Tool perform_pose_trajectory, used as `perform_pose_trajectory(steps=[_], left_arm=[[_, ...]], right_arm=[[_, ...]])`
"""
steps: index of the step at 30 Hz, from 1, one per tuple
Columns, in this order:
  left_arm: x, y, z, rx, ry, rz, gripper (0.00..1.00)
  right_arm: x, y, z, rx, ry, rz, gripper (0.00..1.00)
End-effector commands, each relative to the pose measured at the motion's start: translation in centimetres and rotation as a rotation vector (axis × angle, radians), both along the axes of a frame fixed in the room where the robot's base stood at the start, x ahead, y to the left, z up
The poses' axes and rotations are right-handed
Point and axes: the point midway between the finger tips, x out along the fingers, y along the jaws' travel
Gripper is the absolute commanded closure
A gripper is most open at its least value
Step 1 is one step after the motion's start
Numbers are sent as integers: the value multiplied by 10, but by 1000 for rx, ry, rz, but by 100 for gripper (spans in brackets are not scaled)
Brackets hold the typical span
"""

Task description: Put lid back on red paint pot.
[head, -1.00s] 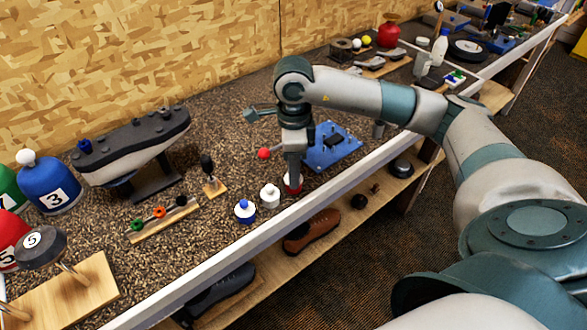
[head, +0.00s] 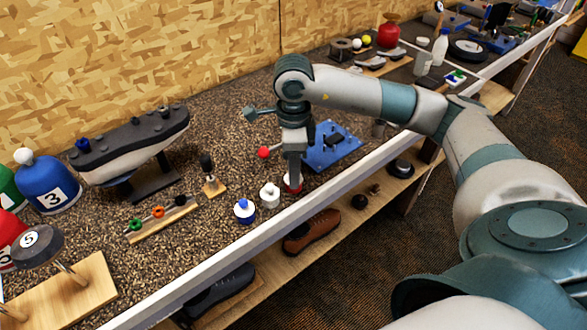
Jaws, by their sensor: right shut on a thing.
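The red paint pot (head: 292,187) stands near the front edge of the bench, at the right end of a short row of small pots. My right gripper (head: 293,178) points straight down over it, shut on a small red piece that looks like its lid. The fingers hide most of the lid and pot, so I cannot tell whether the lid is seated. My left gripper is not in view.
A blue board (head: 333,147) lies behind the gripper. The bench edge (head: 225,257) is close in front.

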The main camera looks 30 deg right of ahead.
Motion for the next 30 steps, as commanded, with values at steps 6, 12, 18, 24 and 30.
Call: perform_pose_trajectory(steps=[6, 12, 18, 24, 30], left_arm=[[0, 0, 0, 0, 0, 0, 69], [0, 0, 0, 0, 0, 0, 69], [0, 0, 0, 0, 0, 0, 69], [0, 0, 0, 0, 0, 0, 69], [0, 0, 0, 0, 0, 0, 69]], right_arm=[[0, 0, 0, 0, 0, 0, 90], [0, 0, 0, 0, 0, 0, 54], [0, 0, 0, 0, 0, 0, 44], [0, 0, 0, 0, 0, 0, 25], [0, 0, 0, 0, 0, 0, 25]])
